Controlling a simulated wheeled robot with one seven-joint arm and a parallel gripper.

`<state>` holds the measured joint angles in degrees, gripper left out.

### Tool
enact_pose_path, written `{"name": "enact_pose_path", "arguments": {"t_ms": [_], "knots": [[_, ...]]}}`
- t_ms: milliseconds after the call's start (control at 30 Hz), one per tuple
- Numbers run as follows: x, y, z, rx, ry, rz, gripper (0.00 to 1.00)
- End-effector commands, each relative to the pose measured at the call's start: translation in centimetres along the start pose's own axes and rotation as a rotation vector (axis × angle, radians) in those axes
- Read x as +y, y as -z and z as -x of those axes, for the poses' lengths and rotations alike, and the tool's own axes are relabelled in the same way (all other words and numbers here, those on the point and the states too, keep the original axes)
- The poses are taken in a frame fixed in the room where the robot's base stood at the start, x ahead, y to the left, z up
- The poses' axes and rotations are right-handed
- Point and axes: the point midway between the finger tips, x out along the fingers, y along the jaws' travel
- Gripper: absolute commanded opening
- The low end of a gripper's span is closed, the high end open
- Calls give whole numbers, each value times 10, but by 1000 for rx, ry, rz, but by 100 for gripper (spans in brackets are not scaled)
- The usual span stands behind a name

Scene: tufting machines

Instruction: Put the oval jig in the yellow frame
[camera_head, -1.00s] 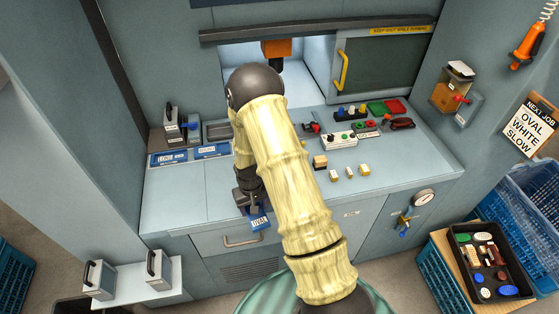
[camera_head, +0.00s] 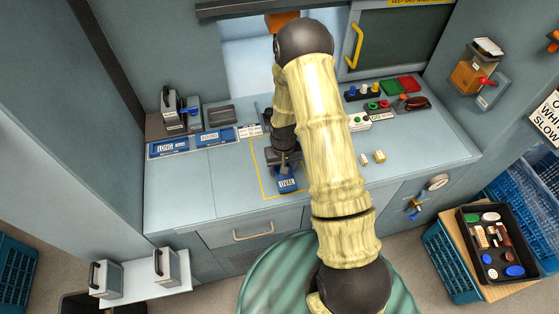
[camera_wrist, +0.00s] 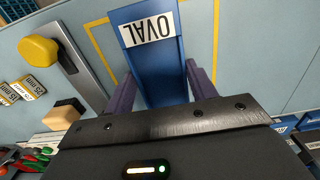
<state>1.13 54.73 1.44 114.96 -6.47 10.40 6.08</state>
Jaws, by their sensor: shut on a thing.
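The oval jig is a blue block with a white OVAL label (camera_head: 287,184); it also shows in the wrist view (camera_wrist: 152,60). My gripper (camera_head: 284,165) is shut on it, with a dark finger on each side of the blue body in the wrist view. The yellow frame (camera_head: 262,181) is a thin outline on the pale worktop; its left edge and part of its front edge show, and my arm hides much of its right side. The jig appears over the frame's front part. Whether it touches the worktop I cannot tell.
Blue LONG (camera_head: 170,147) and ROUND (camera_head: 214,137) jigs lie at the back left. Small yellow-topped blocks (camera_head: 379,156) and a green-and-red button box (camera_head: 359,121) are to the right of my arm. The worktop's left front is clear.

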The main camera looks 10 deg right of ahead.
Motion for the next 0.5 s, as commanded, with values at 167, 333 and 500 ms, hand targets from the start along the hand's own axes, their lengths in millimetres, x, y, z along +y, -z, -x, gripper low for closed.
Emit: {"name": "enact_pose_path", "arguments": {"t_ms": [167,333,500], "knots": [[2,2,1,2,-1,-33,31],[2,12,6,5,-4,-200,31],[3,27,17,8,-6,-491,31]]}}
